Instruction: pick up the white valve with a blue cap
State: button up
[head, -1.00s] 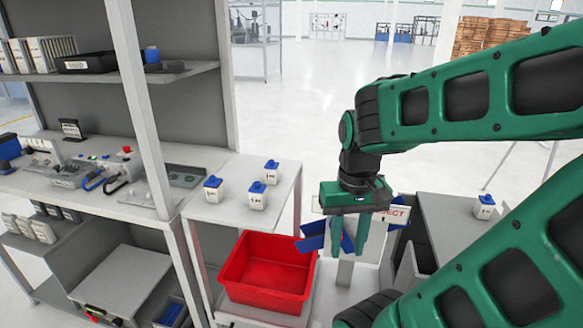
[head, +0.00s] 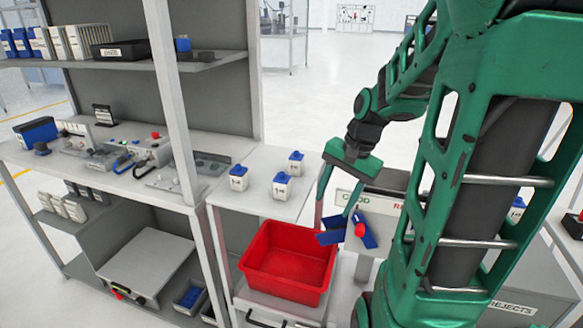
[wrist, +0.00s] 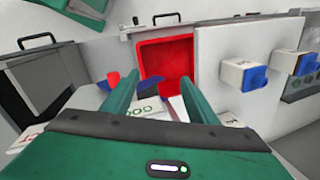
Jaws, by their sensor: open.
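Three white valves with blue caps stand upright on the light grey side table (head: 222,200): a left one (head: 238,177), a front one (head: 282,186) and a back one (head: 296,163). In the wrist view one valve (wrist: 242,74) shows to the right of the fingers, with another (wrist: 297,62) at the right edge. Another blue-capped white valve (head: 516,210) is partly hidden behind my arm on the right. My gripper (head: 335,200) is open and empty, to the right of the side table and apart from the valves.
A red bin (head: 288,262) stands low in front of the side table. Blue flaps with a red knob (head: 360,230) and a sign reading GOOD (head: 354,199) are close by my gripper. A workbench with devices (head: 115,155) and shelf posts stands left.

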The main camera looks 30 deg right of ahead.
jog(key=w+d+m+t+y, duration=0.1)
jog(key=w+m, duration=0.1)
jog(key=w, duration=0.1)
jog(key=w+d+m+t+y, duration=0.1)
jog(key=w+m, duration=0.2)
jog(key=w+d+m+t+y, duration=0.1)
jog(key=w+m, duration=0.1)
jog(key=w, duration=0.1)
jog(key=shift+w+d+f+m+t+y, duration=0.2)
jog(key=shift+d+f+m+t+y, duration=0.1)
jog(key=shift+d+f, duration=0.1)
jog(key=m+t+y, duration=0.3)
jog(key=m+t, duration=0.2)
jog(key=m, duration=0.2)
send_near(303, 162)
jog(key=a, duration=0.2)
jog(key=x, duration=0.7)
jog(key=d+x, duration=0.1)
jog(key=x, duration=0.3)
jog(key=shift+w+f, duration=0.25)
jog(key=shift+w, duration=0.05)
jog(key=c, duration=1.2)
